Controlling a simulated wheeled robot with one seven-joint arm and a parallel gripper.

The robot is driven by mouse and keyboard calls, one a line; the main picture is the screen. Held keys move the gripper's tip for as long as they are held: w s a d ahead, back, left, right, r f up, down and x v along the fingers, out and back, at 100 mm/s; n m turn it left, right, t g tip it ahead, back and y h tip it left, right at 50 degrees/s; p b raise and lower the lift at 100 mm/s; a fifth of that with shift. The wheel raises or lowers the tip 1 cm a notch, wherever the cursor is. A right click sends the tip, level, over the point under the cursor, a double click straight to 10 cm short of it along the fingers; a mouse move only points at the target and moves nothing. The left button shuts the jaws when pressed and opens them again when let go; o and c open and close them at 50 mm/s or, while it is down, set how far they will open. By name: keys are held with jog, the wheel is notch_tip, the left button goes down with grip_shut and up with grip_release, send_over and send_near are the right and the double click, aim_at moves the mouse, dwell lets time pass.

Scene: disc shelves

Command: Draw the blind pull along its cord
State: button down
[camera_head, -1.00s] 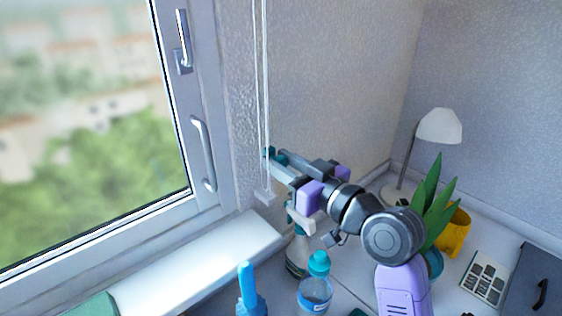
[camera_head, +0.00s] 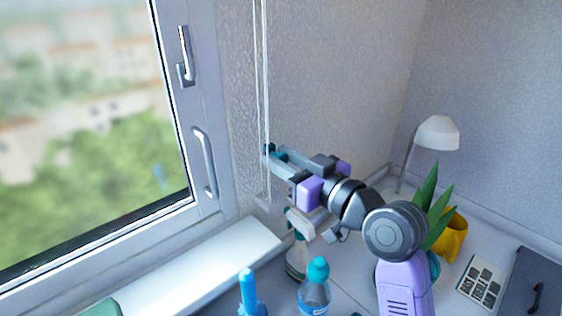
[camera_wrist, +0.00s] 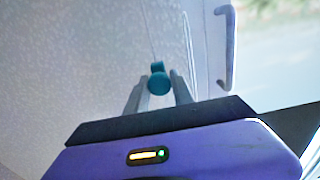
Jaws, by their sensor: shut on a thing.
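The blind pull is a small teal piece (camera_head: 268,150) on the white cord (camera_head: 264,80) beside the window frame. In the wrist view the teal pull (camera_wrist: 159,82) sits between my two grey fingertips, with a thin cord rising from it. My gripper (camera_head: 274,156) reaches leftward to the cord and is shut on the pull. The fingers partly hide the pull in the head view. The white cord's lower end (camera_head: 263,200) hangs below my gripper, near the wall.
The window's lower handle (camera_head: 205,165) is left of the cord. A spray bottle (camera_head: 297,255), a teal-capped bottle (camera_head: 315,290) and a blue object (camera_head: 249,292) stand below my arm. A lamp (camera_head: 437,132) and a potted plant (camera_head: 432,212) are to the right.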

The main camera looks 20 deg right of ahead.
aim_at(281, 154)
notch_tip(281, 154, up, 18)
jog(key=p, duration=1.1)
jog(key=shift+r, duration=0.15)
jog(key=c, duration=1.1)
grip_release()
jog(key=b+v, duration=0.2)
jog(key=v, duration=0.6)
